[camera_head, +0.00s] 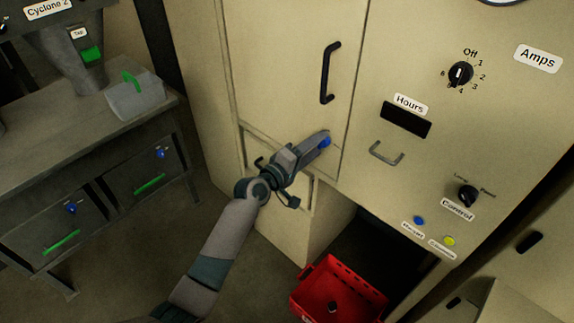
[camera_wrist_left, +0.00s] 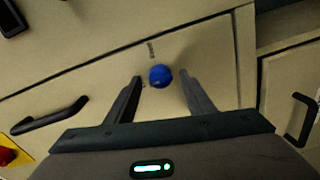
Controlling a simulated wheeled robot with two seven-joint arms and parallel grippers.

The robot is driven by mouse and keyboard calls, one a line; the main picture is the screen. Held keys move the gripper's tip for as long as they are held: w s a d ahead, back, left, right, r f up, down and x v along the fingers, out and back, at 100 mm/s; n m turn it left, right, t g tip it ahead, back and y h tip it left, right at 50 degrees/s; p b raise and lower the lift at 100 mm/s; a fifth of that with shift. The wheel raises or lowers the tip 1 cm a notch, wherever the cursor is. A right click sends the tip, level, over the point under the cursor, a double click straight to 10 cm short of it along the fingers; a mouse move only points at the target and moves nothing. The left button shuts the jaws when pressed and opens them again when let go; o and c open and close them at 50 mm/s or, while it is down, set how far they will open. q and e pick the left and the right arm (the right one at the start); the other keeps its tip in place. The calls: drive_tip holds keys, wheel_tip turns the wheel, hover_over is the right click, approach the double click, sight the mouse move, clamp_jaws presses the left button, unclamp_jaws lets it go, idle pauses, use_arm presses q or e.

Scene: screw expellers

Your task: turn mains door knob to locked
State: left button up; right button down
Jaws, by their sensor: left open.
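The blue knob (camera_head: 325,142) is on the lower right part of the cream cabinet door (camera_head: 285,60), partly hidden by my gripper in the head view. My left gripper (camera_head: 318,143) reaches it from the lower left. In the left wrist view the round blue knob (camera_wrist_left: 161,76) appears between the tips of my open left fingers (camera_wrist_left: 161,84), with a gap showing on each side. A small dark mark lies just above it there. I cannot tell which way the knob is turned. My right gripper is not in view.
The door's black handle (camera_head: 329,72) stands above the knob. To the right are a black dial (camera_head: 460,74), a grey handle (camera_head: 386,154) and a control knob (camera_head: 467,196). A red crate (camera_head: 340,287) sits below. A bench with drawers (camera_head: 150,170) stands at the left.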

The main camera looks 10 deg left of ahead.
use_arm(q)
drive_tip(key=b+v, duration=0.3)
drive_tip(key=v, duration=1.3)
drive_tip(key=shift+s+a+r, duration=0.2)
drive_tip(key=shift+s, duration=0.1)
drive_tip(key=s+a+f+m+g+y, duration=0.1)
drive_tip(key=a+f+g+y, duration=0.15)
drive_tip(key=f, duration=1.25)
drive_tip(key=s+a+f+g+y, duration=0.1)
drive_tip(key=s+a+f+y, duration=0.2)
drive_tip(key=f, duration=1.2)
drive_tip(key=s+a+f+m+g+y, duration=0.1)
drive_tip(key=s+a+f+m+g, duration=0.15)
drive_tip(key=s+f, duration=0.65)
drive_tip(key=s+a+f+m+g+y, duration=0.1)
drive_tip(key=s+a+f+y, duration=0.3)
drive_tip(key=f, duration=0.9)
drive_tip(key=s+a+f+m+g, duration=0.1)
drive_tip(key=s+f, duration=0.4)
drive_tip(key=s, duration=0.7)
drive_tip(key=s+a+f+m+g, duration=0.1)
drive_tip(key=s+f+m+g, duration=0.2)
drive_tip(key=s, duration=0.9)
drive_tip(key=s+a+f+m+g+b, duration=0.1)
drive_tip(key=s+f+m+g, duration=0.1)
drive_tip(key=s+f, duration=0.5)
drive_tip(key=s+m, duration=0.1)
drive_tip(key=s, duration=0.4)
drive_tip(key=shift+f, duration=0.35)
